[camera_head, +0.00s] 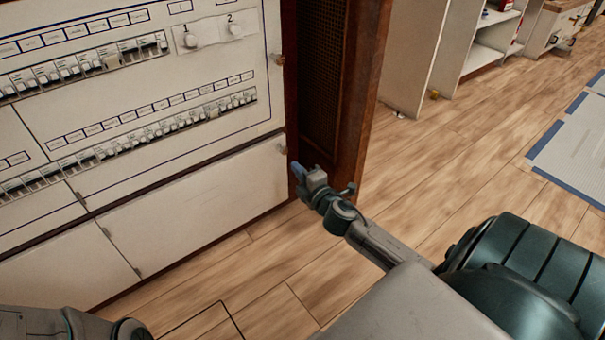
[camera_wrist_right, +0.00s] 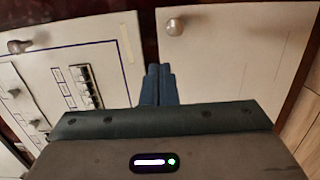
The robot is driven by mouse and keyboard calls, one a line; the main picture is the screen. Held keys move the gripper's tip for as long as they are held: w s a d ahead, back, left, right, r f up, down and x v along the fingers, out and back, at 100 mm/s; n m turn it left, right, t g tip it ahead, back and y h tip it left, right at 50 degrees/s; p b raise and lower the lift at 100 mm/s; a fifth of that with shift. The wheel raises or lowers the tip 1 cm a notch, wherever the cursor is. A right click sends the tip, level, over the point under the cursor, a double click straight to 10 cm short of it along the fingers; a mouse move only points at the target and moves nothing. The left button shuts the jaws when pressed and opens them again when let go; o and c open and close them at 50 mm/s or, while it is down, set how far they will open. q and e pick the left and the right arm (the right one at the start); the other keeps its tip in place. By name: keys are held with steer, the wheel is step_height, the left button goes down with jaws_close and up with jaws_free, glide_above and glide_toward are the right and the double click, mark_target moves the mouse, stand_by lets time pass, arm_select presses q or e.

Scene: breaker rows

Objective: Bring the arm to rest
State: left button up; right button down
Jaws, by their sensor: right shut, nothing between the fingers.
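My right gripper (camera_head: 297,172) is in front of the right edge of the white breaker cabinet (camera_head: 215,190) in the head view, beside a dark brown wooden post. Its fingers are together and empty, and they also show shut in the right wrist view (camera_wrist_right: 159,84). My right arm reaches in from the lower right. Part of my left arm shows at the lower left of the head view; its gripper is out of the picture.
Two long breaker rows (camera_head: 150,135) and a panel with two knobs (camera_head: 213,33) are on the cabinet face. A brown wooden post (camera_head: 352,90) stands at its right. Open white shelving (camera_head: 480,55) is at the back. A blue-edged grey mat (camera_head: 575,140) lies at right. Wooden floor between is clear.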

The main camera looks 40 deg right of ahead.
steer(key=shift+s, duration=0.85)
